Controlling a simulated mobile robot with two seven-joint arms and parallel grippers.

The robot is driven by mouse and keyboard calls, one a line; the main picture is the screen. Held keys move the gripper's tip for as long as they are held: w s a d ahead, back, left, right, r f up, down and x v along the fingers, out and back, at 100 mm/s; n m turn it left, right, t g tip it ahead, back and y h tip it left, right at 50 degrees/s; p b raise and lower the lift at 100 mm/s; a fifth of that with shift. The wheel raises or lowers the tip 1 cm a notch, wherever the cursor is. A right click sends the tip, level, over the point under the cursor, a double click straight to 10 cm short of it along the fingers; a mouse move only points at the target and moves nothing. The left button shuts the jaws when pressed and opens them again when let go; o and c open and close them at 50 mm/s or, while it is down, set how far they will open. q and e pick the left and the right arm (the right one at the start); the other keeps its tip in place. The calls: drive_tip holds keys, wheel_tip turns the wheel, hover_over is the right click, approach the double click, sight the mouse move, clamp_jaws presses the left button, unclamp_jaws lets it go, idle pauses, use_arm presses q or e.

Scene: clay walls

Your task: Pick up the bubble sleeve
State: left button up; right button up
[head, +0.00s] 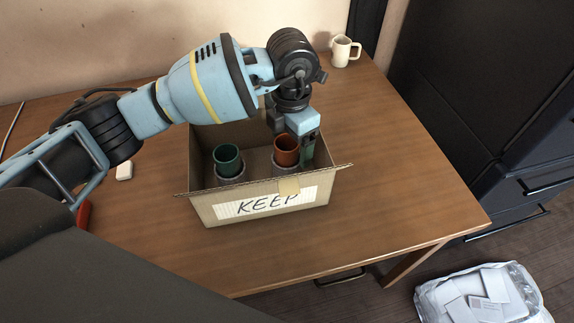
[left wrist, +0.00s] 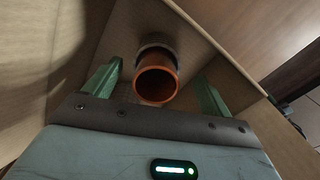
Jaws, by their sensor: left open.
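A cardboard box marked KEEP (head: 222,208) stands open on the table. In it, an orange cup (head: 286,150) stands upright in a grey sleeve (head: 287,173), and a green cup (head: 227,158) stands in a similar grey sleeve (head: 231,176). I cannot tell which sleeve the task means. My left gripper (head: 292,150) reaches down into the box at the orange cup. In the left wrist view, its open green fingers (left wrist: 160,74) stand on either side of the orange cup (left wrist: 156,86), apart from it. The grey sleeve (left wrist: 158,45) shows behind its rim. My right gripper is not in view.
The box walls stand close around the cups and my gripper. A white mug (head: 342,52) stands at the table's back corner. A clear bag with white packets (head: 484,296) lies at lower right. The wooden table (head: 400,170) is clear right of the box.

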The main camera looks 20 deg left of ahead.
use_arm(q)
drive_tip(key=shift+s+a+f, duration=0.1)
drive_tip(key=shift+a+f, duration=0.1)
drive_tip(key=shift+f, duration=1.1)
drive_tip(key=shift+s+a+f, duration=0.1)
drive_tip(key=shift+a+f, duration=0.05)
drive_tip(key=shift+f, duration=1.15)
drive_tip(key=shift+c, duration=0.3)
drive_tip(key=c, duration=1)
